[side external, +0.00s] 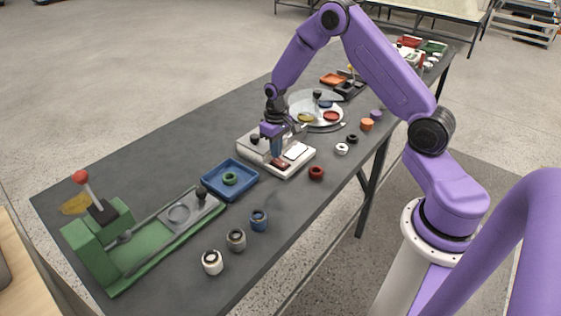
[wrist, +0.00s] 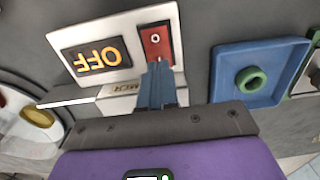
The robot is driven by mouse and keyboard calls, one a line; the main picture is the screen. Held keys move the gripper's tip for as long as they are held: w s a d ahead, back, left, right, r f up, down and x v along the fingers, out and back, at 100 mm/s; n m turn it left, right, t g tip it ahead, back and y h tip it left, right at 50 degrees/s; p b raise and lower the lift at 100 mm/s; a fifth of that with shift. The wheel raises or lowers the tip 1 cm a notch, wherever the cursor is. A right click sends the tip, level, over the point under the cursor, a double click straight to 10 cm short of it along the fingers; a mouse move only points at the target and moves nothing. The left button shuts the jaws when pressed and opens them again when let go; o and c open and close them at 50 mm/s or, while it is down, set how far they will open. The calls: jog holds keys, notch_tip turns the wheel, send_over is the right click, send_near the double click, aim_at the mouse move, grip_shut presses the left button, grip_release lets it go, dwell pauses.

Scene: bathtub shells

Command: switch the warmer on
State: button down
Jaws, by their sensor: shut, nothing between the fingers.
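The warmer is a cream box (side external: 296,167) near the middle of the bench in the side view. In the wrist view its white panel (wrist: 118,27) carries a dark display (wrist: 95,56) reading OFF in orange, upside down. Beside the display is a red switch (wrist: 155,40) with a white 0 mark. My gripper (side external: 277,160) points down over the warmer. Its blue fingers are shut together and empty, with the tips (wrist: 157,66) at the switch's near edge in the wrist view. They hide part of the switch. I cannot tell whether they touch it.
A blue tray (side external: 211,190) with a green ring (side external: 230,179) stands left of the warmer. Beyond it is a green press (side external: 99,250) with a red-knobbed lever. A round plate (side external: 331,122) with coloured pieces lies behind. Several small rings and pots line the front edge.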

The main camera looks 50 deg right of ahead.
jog(key=shift+f, duration=0.75)
dwell(0.4)
jog(key=shift+r, duration=3.55)
jog(key=s+a+r+n, duration=0.6)
jog(key=s+a+r, duration=0.3)
jog(key=s+a, duration=0.45)
jog(key=s+r+n, duration=0.2)
jog(key=s+n, duration=0.1)
jog(key=s, duration=0.7)
jog(key=s+r+n, duration=0.2)
jog(key=s+n, duration=0.1)
jog(key=s, duration=0.7)
jog(key=shift+a+r+n, duration=0.25)
jog(key=shift+a+n, duration=0.05)
jog(key=shift+a, duration=0.1)
